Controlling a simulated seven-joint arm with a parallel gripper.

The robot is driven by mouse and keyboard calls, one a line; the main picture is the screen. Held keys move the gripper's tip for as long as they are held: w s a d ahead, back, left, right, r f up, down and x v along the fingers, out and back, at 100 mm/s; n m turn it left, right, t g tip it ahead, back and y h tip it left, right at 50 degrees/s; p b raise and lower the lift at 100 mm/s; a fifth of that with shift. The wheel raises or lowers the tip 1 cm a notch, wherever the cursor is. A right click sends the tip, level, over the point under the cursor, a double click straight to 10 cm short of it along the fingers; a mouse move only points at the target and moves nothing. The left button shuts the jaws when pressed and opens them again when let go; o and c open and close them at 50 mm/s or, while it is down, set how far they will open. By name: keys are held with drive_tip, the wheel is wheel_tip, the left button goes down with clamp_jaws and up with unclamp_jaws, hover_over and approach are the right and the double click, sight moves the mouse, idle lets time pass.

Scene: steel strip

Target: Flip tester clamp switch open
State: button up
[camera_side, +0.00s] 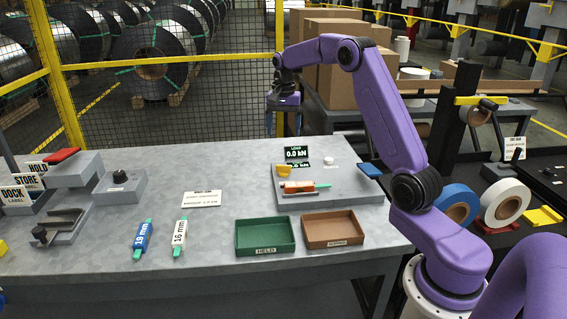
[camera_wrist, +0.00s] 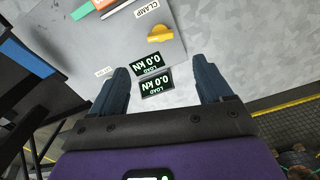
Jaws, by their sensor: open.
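The tester (camera_side: 335,184) is a low grey block on the table, with a green-lit load display (camera_side: 297,153) reading 0.0 kN. The yellow clamp switch (camera_side: 283,170) sits at its left end; in the wrist view the switch (camera_wrist: 160,34) lies beside the CLAMP label (camera_wrist: 146,10). My gripper (camera_side: 282,126) is above and behind the tester, pointing down. In the wrist view its two dark fingers (camera_wrist: 162,75) are apart and empty, with the display between them and the switch beyond the tips. It touches nothing that I can see.
An orange-and-green specimen (camera_side: 300,187) lies on the tester, with a white knob (camera_side: 328,162) behind and a blue lever (camera_side: 370,171) at right. Green (camera_side: 265,252) and brown (camera_side: 334,244) trays stand in front. A yellow-framed mesh fence (camera_side: 200,120) stands behind the table.

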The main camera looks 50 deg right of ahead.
sight(283, 170)
wheel_tip(283, 170, down, 13)
drive_tip(key=shift+r, duration=0.2)
idle(0.3)
